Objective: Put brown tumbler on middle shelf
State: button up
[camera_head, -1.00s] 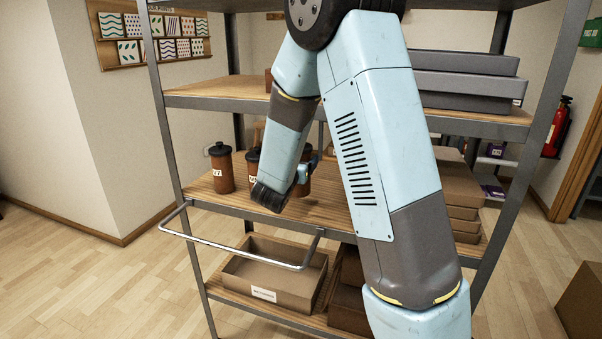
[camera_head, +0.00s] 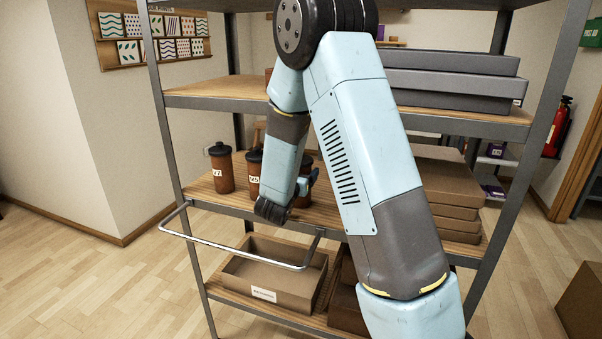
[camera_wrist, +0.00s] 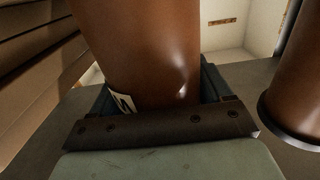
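Several brown tumblers with dark lids stand on the wooden shelf below the upper one. The left one (camera_head: 221,168) is labelled V7, and a second (camera_head: 254,172) stands just right of it. A third brown tumbler (camera_head: 304,197) is further right, partly hidden by my arm and fingers. My gripper (camera_head: 308,183) is at this third tumbler. In the wrist view a brown tumbler (camera_wrist: 145,50) with a white label sits deep between my two fingers, close to the palm. Whether the fingers press on it is unclear. Another tumbler (camera_wrist: 300,75) shows at the right.
The upper shelf (camera_head: 215,92) bears grey boxes (camera_head: 455,75) at right. Cardboard boxes (camera_head: 445,190) sit right of the tumblers, behind my arm. A metal rail (camera_head: 240,248) juts out in front. An open carton (camera_head: 270,275) stands on the shelf below. The upper shelf's left part is clear.

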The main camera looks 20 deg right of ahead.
jog(key=o, duration=0.4)
jog(key=shift+r, duration=0.1)
jog(key=v, duration=1.2)
jog(key=s+a+r+n+g+y, duration=0.2)
jog(key=s+r+n+y, duration=0.15)
jog(key=r+y, duration=0.8)
jog(key=s+d+r+n+g, duration=0.1)
jog(key=s+d+g, duration=0.1)
jog(key=s, duration=0.6)
jog(key=s+d+r+n+g, duration=0.1)
jog(key=s+d+g, duration=0.1)
jog(key=s, duration=0.6)
jog(key=s+d+r+n+g+h, duration=0.1)
jog(key=s+d+g, duration=0.2)
jog(key=s, duration=0.6)
jog(key=shift+d+r+n, duration=0.35)
jog(key=shift+d+r, duration=0.05)
jog(key=shift+d, duration=0.15)
